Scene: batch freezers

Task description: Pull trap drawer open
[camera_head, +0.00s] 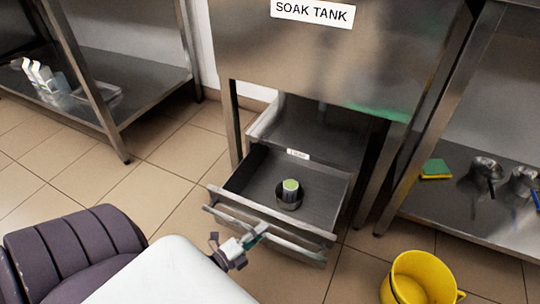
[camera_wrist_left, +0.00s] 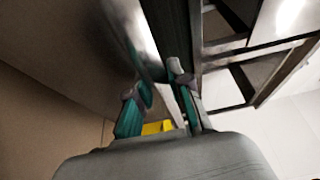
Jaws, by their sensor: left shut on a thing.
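The trap drawer (camera_head: 258,172) is a grey metal drawer under the soak tank (camera_head: 330,55). It stands pulled out toward me, with its inside open to view. A small cylinder with a green top (camera_head: 290,188) stands in a dark round fitting on the drawer floor. My left gripper (camera_head: 258,233) is at the drawer's front bar handle (camera_head: 280,232) and is shut on it. In the left wrist view the fingers (camera_wrist_left: 160,100) are on either side of a metal bar; the contact is partly hidden. My right gripper is not in view.
A yellow bucket (camera_head: 418,278) stands on the tiled floor at the lower right. A right-hand shelf holds a green and yellow sponge (camera_head: 436,169) and metal parts (camera_head: 486,169). A left shelf (camera_head: 140,92) holds white cartons. Tiled floor is clear left of the drawer.

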